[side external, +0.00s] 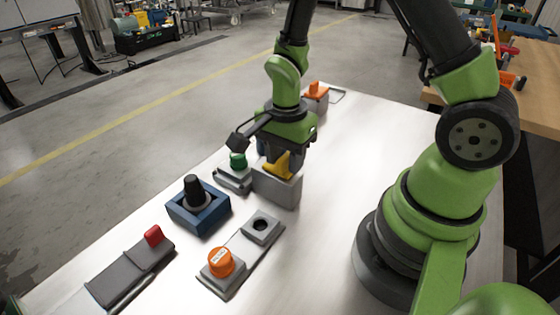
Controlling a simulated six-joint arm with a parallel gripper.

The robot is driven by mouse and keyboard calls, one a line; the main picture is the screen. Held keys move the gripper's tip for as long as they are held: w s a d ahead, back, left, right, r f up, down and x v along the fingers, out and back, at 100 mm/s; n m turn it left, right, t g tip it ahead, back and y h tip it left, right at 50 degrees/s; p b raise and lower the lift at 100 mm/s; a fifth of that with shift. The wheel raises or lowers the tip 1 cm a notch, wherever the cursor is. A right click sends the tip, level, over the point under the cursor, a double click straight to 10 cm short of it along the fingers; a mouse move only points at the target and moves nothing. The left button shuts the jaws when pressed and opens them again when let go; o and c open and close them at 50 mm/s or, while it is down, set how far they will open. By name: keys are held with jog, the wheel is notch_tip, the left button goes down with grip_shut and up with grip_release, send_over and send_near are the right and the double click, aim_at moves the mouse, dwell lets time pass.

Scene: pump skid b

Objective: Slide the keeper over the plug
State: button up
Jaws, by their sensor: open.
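My gripper (284,157) points down over a grey box (283,189) near the table's middle. It is open, with its dark fingers close around or beside a yellow handle (275,170) on the box; contact cannot be made out. An orange labelled cap (221,262) sits on a grey base at the front, beside a grey block with a dark round hole (262,225). A dark grey sliding piece with a red tab (153,236) lies on a flat strip at the left. Which of these parts are the keeper and plug is not clear from this view.
A blue block with a black knob (197,192) stands left of the grey box. A green button (238,160) on a grey base is close to the gripper. An orange-topped part (316,91) stands at the far end. The table (352,150) is bare right of the box.

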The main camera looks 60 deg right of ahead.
grip_shut()
jog(key=shift+w, duration=3.05)
grip_release()
jog(key=shift+r, duration=0.1)
jog(key=shift+r, duration=2.95)
